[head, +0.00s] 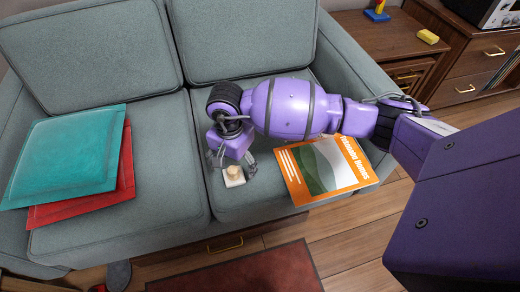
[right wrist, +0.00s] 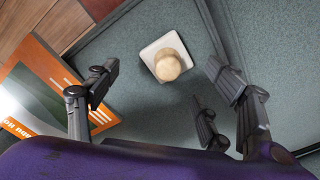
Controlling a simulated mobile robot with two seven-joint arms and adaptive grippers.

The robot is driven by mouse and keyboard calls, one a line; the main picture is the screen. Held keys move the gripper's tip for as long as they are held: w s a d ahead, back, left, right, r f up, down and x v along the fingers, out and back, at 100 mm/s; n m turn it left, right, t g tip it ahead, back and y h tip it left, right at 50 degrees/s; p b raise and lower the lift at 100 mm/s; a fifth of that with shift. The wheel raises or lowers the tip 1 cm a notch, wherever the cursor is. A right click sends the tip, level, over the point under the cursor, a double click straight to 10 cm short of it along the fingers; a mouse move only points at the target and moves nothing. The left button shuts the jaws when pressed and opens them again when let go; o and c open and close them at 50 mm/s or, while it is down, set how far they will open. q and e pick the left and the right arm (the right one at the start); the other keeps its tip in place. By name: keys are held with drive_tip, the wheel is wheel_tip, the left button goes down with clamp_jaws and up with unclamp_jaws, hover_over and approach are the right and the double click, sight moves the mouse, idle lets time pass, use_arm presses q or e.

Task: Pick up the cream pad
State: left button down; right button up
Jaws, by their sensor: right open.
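The cream pad (head: 232,182) lies on the grey seat cushion of the sofa, near its front edge. It is a small, square, pale block, with a round tan knob on top of it. In the right wrist view, the cream pad (right wrist: 149,53) shows whole, with the knob (right wrist: 168,65) near its middle. My right gripper (head: 233,164) is open and empty, just above the pad. In the right wrist view, its dark fingers (right wrist: 162,80) are spread on both sides of the pad, with no visible contact. My left gripper is not in view.
An orange-and-green magazine (head: 322,168) lies right of the pad. Teal (head: 68,155) and red (head: 128,175) cushions lie on the left seat. A wooden side table (head: 385,38) holds a yellow block (head: 428,37). A red rug (head: 262,273) lies on the floor.

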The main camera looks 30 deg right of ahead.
sight(235, 171)
wheel_tip(235, 171, down, 5)
drive_tip(key=shift+a+f+b, duration=0.15)
drive_tip(key=shift+b, duration=0.65)
drive_tip(key=c, duration=1.2)
drive_tip(key=shift+r, duration=0.25)
drive_tip(key=shift+r, duration=0.25)
wheel_tip(235, 171, up, 2)
drive_tip(key=shift+w+r+p, duration=0.1)
drive_tip(key=shift+r+p, duration=0.1)
drive_tip(key=shift+p, duration=0.4)
drive_tip(key=s+a+r+p, duration=0.1)
drive_tip(key=s+a+r, duration=0.2)
drive_tip(key=s+a+r+p, duration=0.1)
drive_tip(key=s+a+r, duration=0.1)
drive_tip(key=s+r, duration=0.1)
drive_tip(key=s+a+r+p, duration=0.2)
drive_tip(key=s+a+r, duration=0.1)
drive_tip(key=s+r, duration=0.1)
drive_tip(key=shift+s+a, duration=0.35)
drive_tip(key=shift+s, duration=0.3)
